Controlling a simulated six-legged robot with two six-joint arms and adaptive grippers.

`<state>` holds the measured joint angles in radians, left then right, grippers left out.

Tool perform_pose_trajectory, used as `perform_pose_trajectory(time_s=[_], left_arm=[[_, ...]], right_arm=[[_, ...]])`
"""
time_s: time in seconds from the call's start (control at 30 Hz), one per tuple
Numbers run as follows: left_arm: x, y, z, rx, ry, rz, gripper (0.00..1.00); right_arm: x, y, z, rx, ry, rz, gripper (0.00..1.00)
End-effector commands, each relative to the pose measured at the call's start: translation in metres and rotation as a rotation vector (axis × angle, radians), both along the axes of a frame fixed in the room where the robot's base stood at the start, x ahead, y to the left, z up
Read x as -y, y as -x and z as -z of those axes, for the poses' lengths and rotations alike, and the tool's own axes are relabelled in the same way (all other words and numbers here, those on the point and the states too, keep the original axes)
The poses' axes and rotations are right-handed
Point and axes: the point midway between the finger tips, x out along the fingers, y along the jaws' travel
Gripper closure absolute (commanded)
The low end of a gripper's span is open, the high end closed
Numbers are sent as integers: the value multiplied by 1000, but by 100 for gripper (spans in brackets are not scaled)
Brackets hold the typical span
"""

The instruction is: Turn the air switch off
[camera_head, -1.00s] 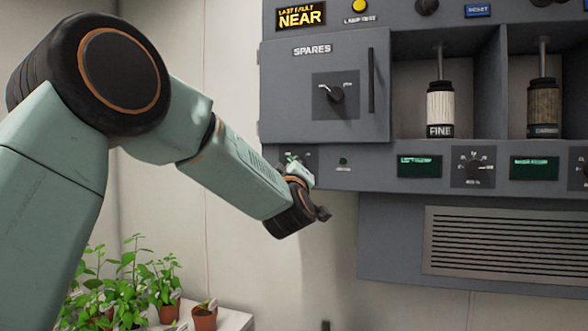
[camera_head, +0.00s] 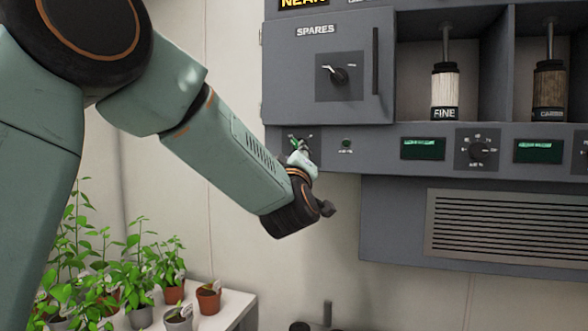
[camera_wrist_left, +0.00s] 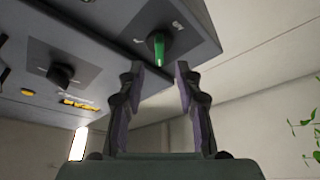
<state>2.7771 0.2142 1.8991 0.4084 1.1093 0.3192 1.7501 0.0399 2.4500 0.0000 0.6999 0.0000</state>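The switch with a green knob (camera_wrist_left: 158,47) sits on a dark square plate on the underside-facing panel in the left wrist view. In the head view my left gripper (camera_head: 301,160) is at the lower left corner of the grey cabinet and hides much of the switch. My right gripper is not in view.
A black dial (camera_wrist_left: 62,75) lies left of the switch in the wrist view. The head view shows the grey cabinet's spares door (camera_head: 350,106), a green display (camera_head: 422,149), a dial (camera_head: 478,149) and a vent (camera_head: 505,228). Potted plants (camera_head: 208,298) stand lower left.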

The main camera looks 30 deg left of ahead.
Motion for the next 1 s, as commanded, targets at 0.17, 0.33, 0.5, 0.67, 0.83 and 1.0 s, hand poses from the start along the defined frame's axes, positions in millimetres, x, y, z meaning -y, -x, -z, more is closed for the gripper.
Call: perform_pose_trajectory(time_s=[0.17, 0.33, 0.5, 0.67, 0.83, 1.0], left_arm=[[16, 27, 9, -2, -1, 1, 66], [27, 46, 15, -2, -1, 1, 66], [32, 56, 19, -2, 0, 0, 66], [33, 58, 19, -1, 1, -1, 66], [33, 58, 19, -1, 1, -1, 66], [33, 58, 19, -2, 1, -1, 66]], right_arm=[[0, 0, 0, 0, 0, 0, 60], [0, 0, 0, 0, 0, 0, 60], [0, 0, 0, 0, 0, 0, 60], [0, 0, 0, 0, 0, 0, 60], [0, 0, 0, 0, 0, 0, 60], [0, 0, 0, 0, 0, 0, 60]])
